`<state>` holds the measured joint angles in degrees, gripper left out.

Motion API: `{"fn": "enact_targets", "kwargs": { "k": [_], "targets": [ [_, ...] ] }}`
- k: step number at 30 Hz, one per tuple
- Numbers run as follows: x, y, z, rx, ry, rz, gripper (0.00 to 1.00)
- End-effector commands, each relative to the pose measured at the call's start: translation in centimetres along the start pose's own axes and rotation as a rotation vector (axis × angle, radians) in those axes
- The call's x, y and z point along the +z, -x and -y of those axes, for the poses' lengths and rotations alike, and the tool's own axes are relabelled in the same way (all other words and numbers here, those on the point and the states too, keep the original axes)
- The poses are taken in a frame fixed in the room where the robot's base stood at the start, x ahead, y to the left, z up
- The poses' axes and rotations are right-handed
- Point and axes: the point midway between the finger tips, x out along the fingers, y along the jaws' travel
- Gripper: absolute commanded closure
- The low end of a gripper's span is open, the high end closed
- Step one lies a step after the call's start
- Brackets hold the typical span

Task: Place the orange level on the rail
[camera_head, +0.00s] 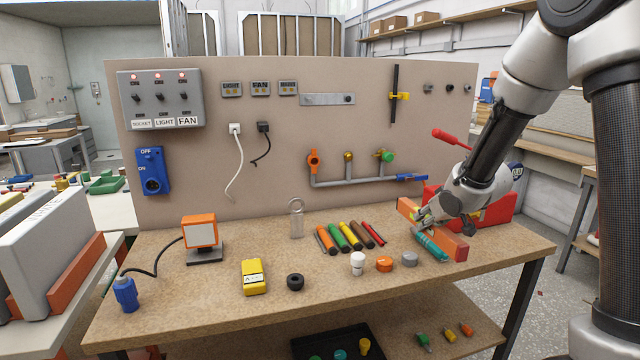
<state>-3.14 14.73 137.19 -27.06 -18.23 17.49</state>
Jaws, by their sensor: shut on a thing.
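The orange level (452,244) is a long orange bar at the right end of the bench, slanting from back left to front right. My gripper (424,218) reaches down from the right and is shut on the level near its far half, hiding part of it. Whether the level touches the bench top is hard to tell. A flat grey metal strip (322,99), which may be the rail, is fixed high on the upright board, well up and left of my gripper.
A teal tool (432,246) lies beside the level. A red box (497,208) stands behind my gripper. Several coloured-handled tools (350,236) lie mid-bench, with small caps (384,264) in front. Grey piping with valves (350,181) juts from the board.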

Motion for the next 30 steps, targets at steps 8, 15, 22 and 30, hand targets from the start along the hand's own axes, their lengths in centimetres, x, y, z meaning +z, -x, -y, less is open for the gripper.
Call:
{"fn": "enact_targets", "kwargs": {
  "k": [8,15,22,30],
  "targets": [
    [2.0,-1.8,0.4,0.048,-0.049,0.003,1.0],
    [5.7,-3.7,0.5,0.135,-0.133,0.004,1.0],
    [7.7,-4.2,0.5,0.179,-0.177,0.001,1.0],
    [5.4,-3.4,0.3,0.138,-0.136,-0.005,1.0]
  ]
}}
